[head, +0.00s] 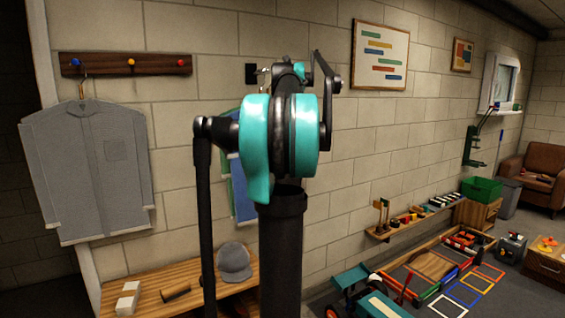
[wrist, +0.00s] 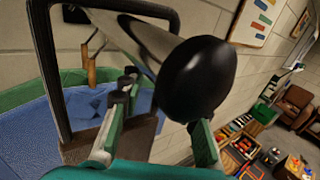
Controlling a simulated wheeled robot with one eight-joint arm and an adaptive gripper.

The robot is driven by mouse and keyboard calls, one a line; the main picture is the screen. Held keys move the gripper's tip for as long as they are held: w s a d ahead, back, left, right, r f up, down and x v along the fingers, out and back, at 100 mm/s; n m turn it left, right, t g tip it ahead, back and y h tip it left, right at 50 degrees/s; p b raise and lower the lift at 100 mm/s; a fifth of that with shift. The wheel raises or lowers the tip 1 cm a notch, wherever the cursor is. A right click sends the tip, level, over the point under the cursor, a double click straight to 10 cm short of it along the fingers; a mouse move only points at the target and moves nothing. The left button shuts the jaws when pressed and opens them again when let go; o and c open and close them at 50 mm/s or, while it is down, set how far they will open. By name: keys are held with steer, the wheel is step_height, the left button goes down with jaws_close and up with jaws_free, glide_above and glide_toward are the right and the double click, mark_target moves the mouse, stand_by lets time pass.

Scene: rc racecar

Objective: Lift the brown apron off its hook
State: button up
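A blue and green cloth garment (head: 241,190) hangs on the wall, mostly hidden behind my arm in the head view. In the wrist view, its blue cloth (wrist: 30,130) lies at the left. Whether a finger touches cloth is unclear.
A grey shirt (head: 90,165) hangs from a peg rail (head: 125,64) at the left. Below is a wooden bench (head: 150,292) with a grey cap (head: 234,263). A black wall plate (head: 251,73) sits beside my arm. Low toy shelves (head: 425,217) line the wall at right.

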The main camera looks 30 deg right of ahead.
jaws_close()
stand_by(0.4)
